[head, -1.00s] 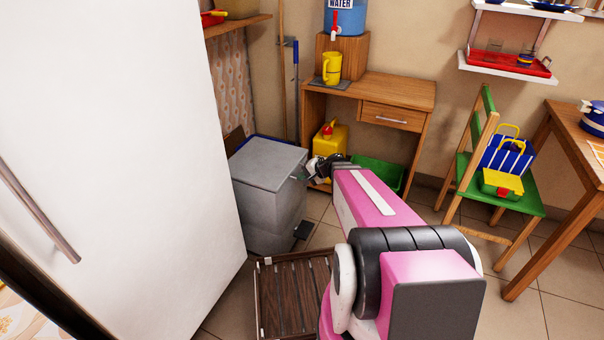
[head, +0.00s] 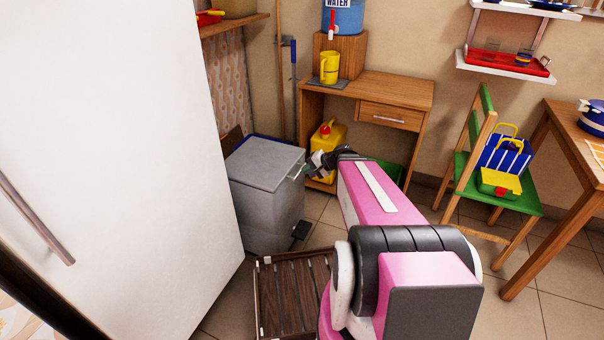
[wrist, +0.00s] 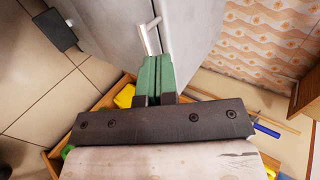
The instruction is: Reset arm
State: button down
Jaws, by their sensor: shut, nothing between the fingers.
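My gripper (wrist: 154,75) shows in the wrist view with its green fingers together and nothing between them. In that view a metal bar handle (wrist: 150,36) on a grey surface lies just beyond the fingertips; I cannot tell whether they touch. In the head view my pink arm reaches forward, and the gripper (head: 301,171) is small beside the upper right edge of the grey lidded bin (head: 266,197). The wrist hides part of the fingers there.
A white fridge (head: 110,150) fills the left. A wooden desk (head: 395,92) with a yellow jug (head: 329,67) stands behind the gripper, a yellow can (head: 327,140) below it. A green chair (head: 520,192) is at right.

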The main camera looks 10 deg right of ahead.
jog(key=s+d+f+v, duration=0.1)
jog(key=v, duration=0.6)
jog(key=s+a+f+n+g+h, duration=0.4)
jog(key=s+f+n+g+h, duration=0.1)
jog(key=s+h, duration=0.3)
jog(key=shift+a+n+g+h, duration=0.35)
jog(key=shift+n+g+h, duration=0.15)
jog(key=shift+n, duration=0.4)
